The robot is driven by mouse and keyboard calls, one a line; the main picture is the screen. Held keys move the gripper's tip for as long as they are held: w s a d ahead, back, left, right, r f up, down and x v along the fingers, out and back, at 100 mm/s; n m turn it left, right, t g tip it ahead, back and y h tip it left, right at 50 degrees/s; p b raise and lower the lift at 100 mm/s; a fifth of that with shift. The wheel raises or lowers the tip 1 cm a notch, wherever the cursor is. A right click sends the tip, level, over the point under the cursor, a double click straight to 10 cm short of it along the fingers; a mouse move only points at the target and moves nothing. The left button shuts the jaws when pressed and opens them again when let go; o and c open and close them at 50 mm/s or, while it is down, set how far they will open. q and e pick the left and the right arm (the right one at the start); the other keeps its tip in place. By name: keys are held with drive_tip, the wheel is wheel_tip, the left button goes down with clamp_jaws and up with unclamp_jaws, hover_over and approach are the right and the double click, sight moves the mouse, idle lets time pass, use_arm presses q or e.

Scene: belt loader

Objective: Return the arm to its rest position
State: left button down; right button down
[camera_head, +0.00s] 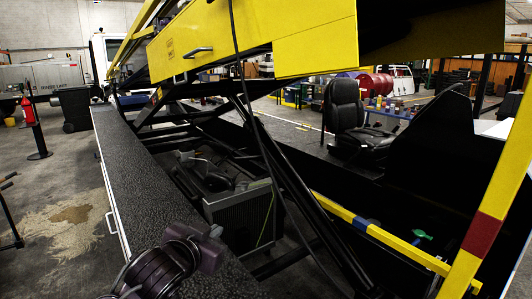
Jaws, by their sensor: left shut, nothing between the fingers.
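My left arm comes in at the bottom of the head view, left of centre, with dark, rounded links. Its gripper (212,236) is shut and empty. It shows over the black textured deck (135,170) of the belt loader, near the deck's inner edge. I cannot tell how high it is above the deck. My right gripper is not in view.
The yellow conveyor boom (250,40) slants overhead, with a black cable hanging down. A grey radiator-like unit (240,215) sits in the open bay beside the gripper. A black seat (345,115) and a yellow rail (375,230) are to the right.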

use_arm(q)
drive_tip(key=s+a+f+n+g+y, duration=0.1)
drive_tip(key=s+a+f+g, duration=0.1)
drive_tip(key=s+f, duration=0.45)
drive_tip(key=s+a+f+n+g+y, duration=0.2)
drive_tip(key=s+a+f+g, duration=0.15)
drive_tip(key=f, duration=0.55)
drive_tip(key=s+a+f+n+g, duration=0.1)
drive_tip(key=s+f+g, duration=0.3)
drive_tip(key=s, duration=0.5)
drive_tip(key=s+a+f+g, duration=0.1)
drive_tip(key=s+a+f, duration=0.1)
drive_tip(key=s+f, duration=0.55)
drive_tip(key=s+f+g, duration=0.1)
drive_tip(key=s+f, duration=0.1)
drive_tip(key=f, duration=1.3)
drive_tip(key=s+f+g, duration=0.1)
drive_tip(key=s+f, duration=0.1)
drive_tip(key=f, duration=1.2)
drive_tip(key=s+a+f+y, duration=0.1)
drive_tip(key=s+a+f, duration=0.2)
drive_tip(key=s+f, duration=1.4)
drive_tip(key=shift+s+f+g, duration=0.15)
drive_tip(key=shift+s+g, duration=0.2)
drive_tip(key=shift+s, duration=0.45)
drive_tip(key=shift+a, duration=0.1)
drive_tip(key=shift+w, duration=0.1)
